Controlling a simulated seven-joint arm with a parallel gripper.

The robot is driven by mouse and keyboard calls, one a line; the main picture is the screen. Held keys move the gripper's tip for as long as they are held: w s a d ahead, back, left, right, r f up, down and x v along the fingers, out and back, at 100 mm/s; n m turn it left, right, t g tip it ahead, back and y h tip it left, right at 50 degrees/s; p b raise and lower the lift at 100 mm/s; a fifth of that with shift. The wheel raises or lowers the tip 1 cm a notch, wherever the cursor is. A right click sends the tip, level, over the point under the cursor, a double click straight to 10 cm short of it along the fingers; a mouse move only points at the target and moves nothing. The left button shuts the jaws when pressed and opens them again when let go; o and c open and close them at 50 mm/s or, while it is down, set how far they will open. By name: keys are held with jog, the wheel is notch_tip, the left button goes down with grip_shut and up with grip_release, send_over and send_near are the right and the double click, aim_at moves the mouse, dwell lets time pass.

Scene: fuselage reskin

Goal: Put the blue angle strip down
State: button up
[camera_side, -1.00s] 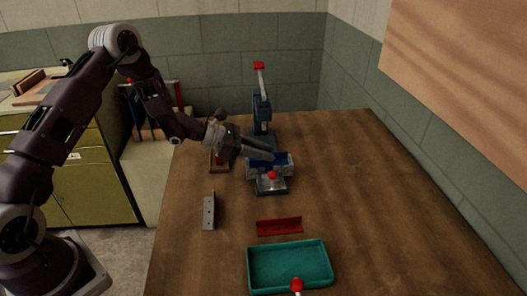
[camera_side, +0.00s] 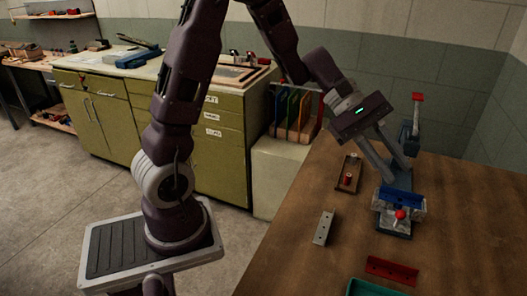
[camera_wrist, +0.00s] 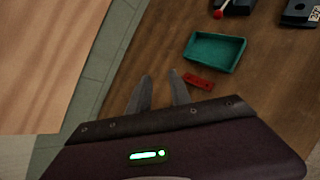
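The blue angle strip (camera_side: 402,202) sits in the clear-sided grey fixture (camera_side: 394,224) on the wooden table, behind the fixture's red knob. My gripper (camera_side: 398,170) is just behind and above the strip in the side view, its two fingers pointing down to the right. I cannot tell whether a finger touches the strip. In the wrist view my gripper (camera_wrist: 160,80) has its fingers apart with nothing between them. The blue strip does not show in the wrist view.
A red angle strip (camera_side: 391,270) and a teal tray (camera_wrist: 215,53) lie in front of the fixture. A grey angle strip (camera_side: 324,228) and a wooden block with a red-topped piece (camera_side: 348,174) lie to its left. A blue-grey press with a red handle (camera_side: 417,97) stands behind.

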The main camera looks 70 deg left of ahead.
jog(key=s+r+m+y, duration=0.2)
jog(key=s+m, duration=0.3)
jog(key=s, duration=0.4)
jog(key=s+r+m+y, duration=0.2)
jog(key=s+m+y, duration=0.2)
jog(key=s, duration=0.6)
jog(key=m, duration=0.2)
jog(key=shift+s+r+m+g, duration=0.15)
jog(key=shift+r+m+g, duration=0.15)
jog(key=shift+r+g, duration=0.1)
jog(key=shift+o, duration=0.4)
jog(key=s+a+m+t+y, duration=0.2)
jog(key=s+a+m+y, duration=0.1)
jog(key=s+a+y, duration=0.1)
jog(key=shift+s+a+m+t, duration=0.35)
jog(key=shift+s+a, duration=0.25)
jog(key=shift+a, duration=0.4)
